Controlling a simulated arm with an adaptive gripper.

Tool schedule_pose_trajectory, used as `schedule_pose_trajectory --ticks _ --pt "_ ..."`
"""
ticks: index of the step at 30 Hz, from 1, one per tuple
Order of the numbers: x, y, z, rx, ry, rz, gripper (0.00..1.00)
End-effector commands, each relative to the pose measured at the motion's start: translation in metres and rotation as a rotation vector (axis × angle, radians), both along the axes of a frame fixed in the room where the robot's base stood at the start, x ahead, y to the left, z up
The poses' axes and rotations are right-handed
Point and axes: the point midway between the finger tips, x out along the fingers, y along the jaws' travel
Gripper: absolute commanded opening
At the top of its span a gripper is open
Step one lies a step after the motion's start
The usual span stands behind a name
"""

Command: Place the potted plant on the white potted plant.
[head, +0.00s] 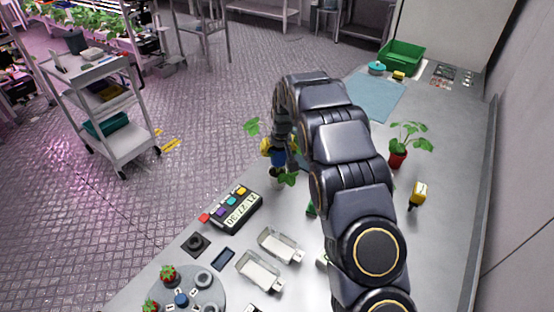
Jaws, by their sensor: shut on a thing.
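My gripper (276,145) is left of my arm's elbow, above the table's left edge, and is shut on a potted plant with a blue pot (278,159). A green leaf (252,126) sticks out to its upper left, and a yellow part shows beside the pot. My arm hides much of the grip. Just below the blue pot is a pale pot (277,173) with green leaves (288,179), which looks like the white potted plant. I cannot tell whether the two touch. Another plant in a red pot (398,159) stands right of my arm.
A black label box (236,212), two clear trays (260,273) and a round grey turntable (195,290) with strawberries lie at the front left. A yellow item (418,194) is at the right. A blue mat (376,98) and green crate (402,55) are at the back.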

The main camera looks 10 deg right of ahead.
Motion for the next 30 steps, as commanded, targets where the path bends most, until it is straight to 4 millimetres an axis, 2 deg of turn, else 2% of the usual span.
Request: schedule_pose_trajectory --ticks 4,11,18,29,30 --pt "0.014 -0.001 -0.016 -0.001 -0.001 0.0 0.24" --pt "0.022 -0.001 -0.024 -0.001 -0.004 -0.001 0.24" --pt "0.021 -0.001 -0.056 0.0 0.002 -0.001 0.24" --pt "0.022 -0.001 -0.059 0.0 -0.002 -0.001 0.24" --pt "0.022 -0.001 -0.058 0.0 -0.002 0.0 0.74"
